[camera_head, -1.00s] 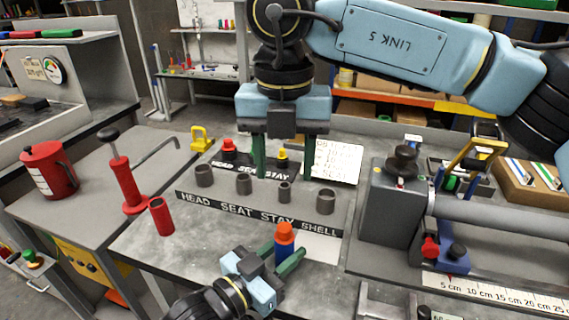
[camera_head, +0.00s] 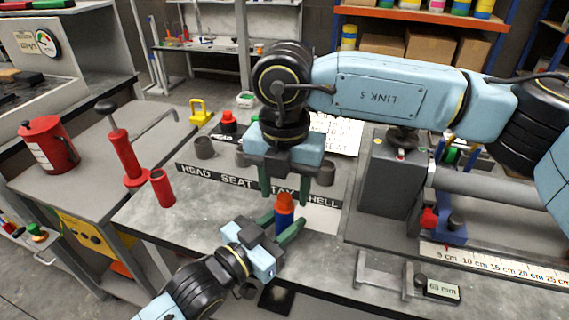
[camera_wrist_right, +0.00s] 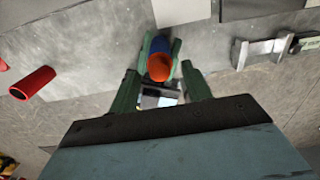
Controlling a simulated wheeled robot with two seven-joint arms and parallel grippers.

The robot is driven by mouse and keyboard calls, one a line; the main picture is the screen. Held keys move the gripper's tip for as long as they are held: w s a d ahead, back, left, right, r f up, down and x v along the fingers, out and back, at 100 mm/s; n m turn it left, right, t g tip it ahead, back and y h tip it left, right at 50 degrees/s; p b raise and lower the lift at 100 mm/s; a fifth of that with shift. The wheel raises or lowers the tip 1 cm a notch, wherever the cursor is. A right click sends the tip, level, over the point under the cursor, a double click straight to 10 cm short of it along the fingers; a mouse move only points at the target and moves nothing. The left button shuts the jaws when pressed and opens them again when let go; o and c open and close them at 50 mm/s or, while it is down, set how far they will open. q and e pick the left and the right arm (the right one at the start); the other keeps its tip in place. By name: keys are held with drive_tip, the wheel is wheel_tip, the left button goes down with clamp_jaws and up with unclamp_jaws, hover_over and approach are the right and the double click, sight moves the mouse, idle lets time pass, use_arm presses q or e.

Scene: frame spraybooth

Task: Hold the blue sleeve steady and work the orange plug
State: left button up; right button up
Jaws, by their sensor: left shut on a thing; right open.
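The blue sleeve (camera_head: 284,222) stands upright with the orange plug (camera_head: 284,202) in its top end. My left gripper (camera_head: 283,226) is shut on the blue sleeve from the side, its green fingers either side of it. My right gripper (camera_head: 284,198) points down above it, open, with its fingers left and right of the plug in the head view. In the right wrist view the orange plug (camera_wrist_right: 159,67) shows end-on between my open fingers, with the blue sleeve (camera_wrist_right: 157,47) behind it. I cannot tell whether a right finger touches the plug.
A labelled rack (camera_head: 222,182) with dark cups stands just behind, partly hidden by my right gripper. A red tube (camera_head: 162,188) stands to the left. A grey fixture with a ruler (camera_head: 490,264) is at the right. The bench front (camera_head: 190,228) is mostly clear.

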sight(284, 197)
drive_tip(key=shift+f, duration=0.65)
clamp_jaws()
drive_tip(key=shift+r, duration=0.75)
drive_tip(key=shift+r, duration=2.1)
use_arm(q)
drive_tip(key=o, duration=1.1)
